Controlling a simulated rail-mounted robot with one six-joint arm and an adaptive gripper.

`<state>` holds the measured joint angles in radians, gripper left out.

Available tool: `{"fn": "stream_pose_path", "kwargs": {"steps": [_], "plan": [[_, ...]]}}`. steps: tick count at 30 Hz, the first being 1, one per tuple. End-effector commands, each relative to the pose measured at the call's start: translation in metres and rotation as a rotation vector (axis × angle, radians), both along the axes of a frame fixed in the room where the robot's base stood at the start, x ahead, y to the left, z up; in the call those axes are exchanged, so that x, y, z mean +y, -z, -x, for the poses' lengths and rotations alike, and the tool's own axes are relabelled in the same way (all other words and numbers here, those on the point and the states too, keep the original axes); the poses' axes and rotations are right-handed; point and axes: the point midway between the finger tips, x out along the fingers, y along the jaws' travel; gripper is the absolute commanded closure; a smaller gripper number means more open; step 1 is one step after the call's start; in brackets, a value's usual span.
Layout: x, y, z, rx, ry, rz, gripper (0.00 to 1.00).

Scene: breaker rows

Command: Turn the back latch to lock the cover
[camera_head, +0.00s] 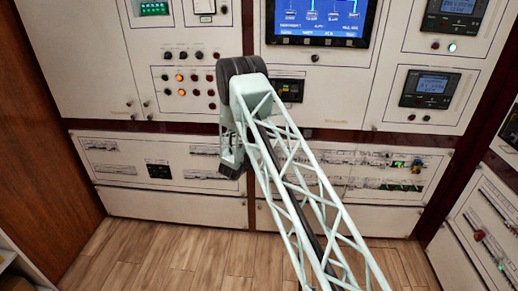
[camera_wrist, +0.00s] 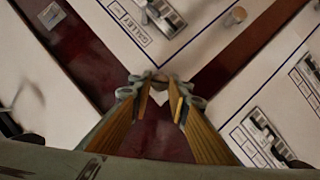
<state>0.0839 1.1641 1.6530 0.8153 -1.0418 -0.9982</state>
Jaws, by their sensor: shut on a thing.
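In the wrist view my gripper (camera_wrist: 160,92) has its two fingertips close together around a small, rounded, brownish piece (camera_wrist: 160,78), which looks like a latch knob. It sits at the corner of a white cover (camera_wrist: 195,45), beside the dark red frame. The fingers hide most of its shape, so I cannot tell which way it is turned. In the camera_head view the arm hides the fingertips and this latch in front of the lower breaker panel.
A similar round knob (camera_wrist: 235,15) stands at the upper right of the wrist view. A metal latch piece (camera_wrist: 52,14) shows at upper left. The white lower panel (camera_head: 120,176) and upper control panels lie around the arm. The wooden floor (camera_head: 180,250) is clear.

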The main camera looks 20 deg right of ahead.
Motion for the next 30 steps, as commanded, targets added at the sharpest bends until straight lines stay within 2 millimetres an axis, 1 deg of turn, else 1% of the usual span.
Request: {"fn": "stream_pose_path", "kwargs": {"steps": [30], "plan": [[0.0024,0.0073,-0.0017,0.376,0.0,0.635,0.94]]}}
